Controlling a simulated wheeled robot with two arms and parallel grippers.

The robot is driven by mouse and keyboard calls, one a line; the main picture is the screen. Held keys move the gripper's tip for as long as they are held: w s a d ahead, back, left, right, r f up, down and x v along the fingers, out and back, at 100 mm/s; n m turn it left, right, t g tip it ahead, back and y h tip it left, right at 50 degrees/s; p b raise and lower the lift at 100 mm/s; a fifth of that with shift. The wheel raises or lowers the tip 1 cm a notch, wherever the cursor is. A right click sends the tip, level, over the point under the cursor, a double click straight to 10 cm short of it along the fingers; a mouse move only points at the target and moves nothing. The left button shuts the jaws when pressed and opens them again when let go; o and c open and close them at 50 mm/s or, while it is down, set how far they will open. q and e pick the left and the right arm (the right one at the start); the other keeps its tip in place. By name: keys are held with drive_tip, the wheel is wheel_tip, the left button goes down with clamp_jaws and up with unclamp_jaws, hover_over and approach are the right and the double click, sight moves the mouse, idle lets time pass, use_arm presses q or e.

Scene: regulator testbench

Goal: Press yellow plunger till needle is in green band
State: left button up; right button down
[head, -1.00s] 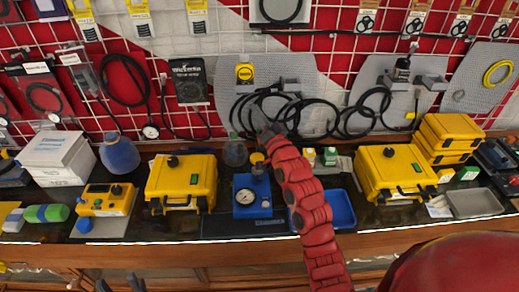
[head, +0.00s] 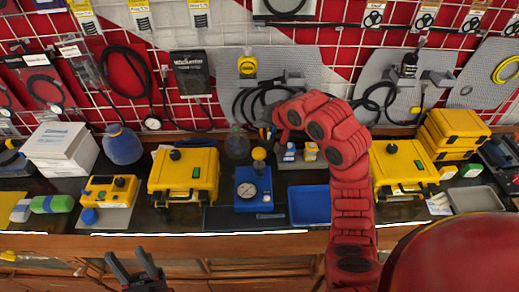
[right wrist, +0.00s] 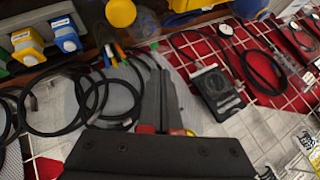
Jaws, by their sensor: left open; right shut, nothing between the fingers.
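The blue pump block (head: 253,196) stands on the bench with a round white gauge (head: 246,191) on its front. Its yellow plunger (head: 259,155) sticks up at the back. A yellow knob that looks like this plunger shows at the top of the right wrist view (right wrist: 120,12). The needle and green band are too small to read. My right gripper (right wrist: 155,75) is shut and empty, apart from the plunger; in the head view it is mostly hidden by its red arm, behind and right of the plunger. My left gripper (head: 136,272) is open and empty below the bench's front edge.
A yellow case (head: 184,172) stands left of the pump and a blue tray (head: 308,206) right of it. Small bottles (head: 310,153) and a glass flask (head: 237,144) stand behind. Black hoses (right wrist: 95,100) hang on the wall grid near my right gripper.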

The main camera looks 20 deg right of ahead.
sight(260, 153)
drive_tip(key=shift+f, duration=0.1)
wheel_tip(260, 153, down, 8)
drive_tip(key=b, duration=0.4)
drive_tip(key=shift+f, duration=0.3)
drive_tip(key=shift+f, duration=0.1)
idle(1.9)
drive_tip(key=shift+f+b, duration=0.3)
drive_tip(key=shift+b, duration=0.05)
drive_tip(key=shift+f+b, duration=0.65)
drive_tip(key=shift+f, duration=0.95)
idle(1.2)
idle(0.3)
drive_tip(key=shift+r+p, duration=1.2)
drive_tip(key=shift+r, duration=0.85)
